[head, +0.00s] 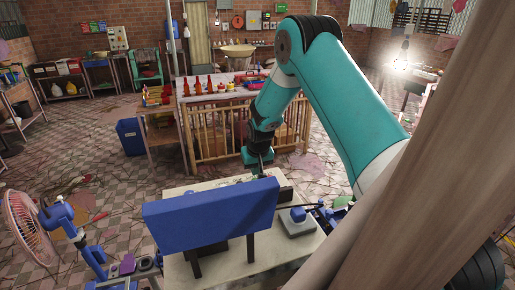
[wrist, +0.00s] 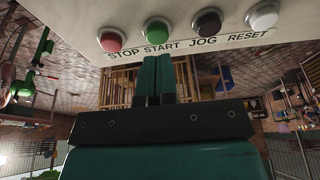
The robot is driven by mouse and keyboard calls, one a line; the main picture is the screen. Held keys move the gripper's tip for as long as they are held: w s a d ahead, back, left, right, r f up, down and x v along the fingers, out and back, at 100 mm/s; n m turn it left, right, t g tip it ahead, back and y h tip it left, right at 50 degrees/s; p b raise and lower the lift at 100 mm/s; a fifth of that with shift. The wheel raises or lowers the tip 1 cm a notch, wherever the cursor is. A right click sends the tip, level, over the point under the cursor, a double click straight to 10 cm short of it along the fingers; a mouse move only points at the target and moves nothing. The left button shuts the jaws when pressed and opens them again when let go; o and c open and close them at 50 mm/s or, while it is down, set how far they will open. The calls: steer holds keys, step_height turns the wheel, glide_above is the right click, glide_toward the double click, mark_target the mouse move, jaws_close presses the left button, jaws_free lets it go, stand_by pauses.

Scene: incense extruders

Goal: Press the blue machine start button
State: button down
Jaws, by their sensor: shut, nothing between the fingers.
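In the wrist view a pale control panel (wrist: 130,12) carries a row of round buttons with labels under them. The green START button (wrist: 157,31) is between the red STOP button (wrist: 111,40) and the dark JOG button (wrist: 207,23). The white RESET button (wrist: 263,14) is at the right end. My gripper (wrist: 159,58) is shut and empty, its fingertips just below the START label; I cannot tell whether they touch the panel. In the head view my gripper (head: 259,166) is behind the blue machine (head: 212,216), which hides the panel's buttons.
The machine stands on a pale table (head: 285,255). A blue device (head: 297,215) with a grey base sits at its right. A pink fan (head: 28,225) stands at the left. Behind is a wooden-railed counter (head: 215,135) with red bottles.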

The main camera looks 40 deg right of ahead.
steer(key=d+b+v, duration=0.1)
steer(key=b+v, duration=0.3)
steer(key=v, duration=0.6)
steer(key=shift+a+b, duration=0.3)
steer(key=shift+a, duration=0.15)
steer(key=shift+w+r, duration=0.1)
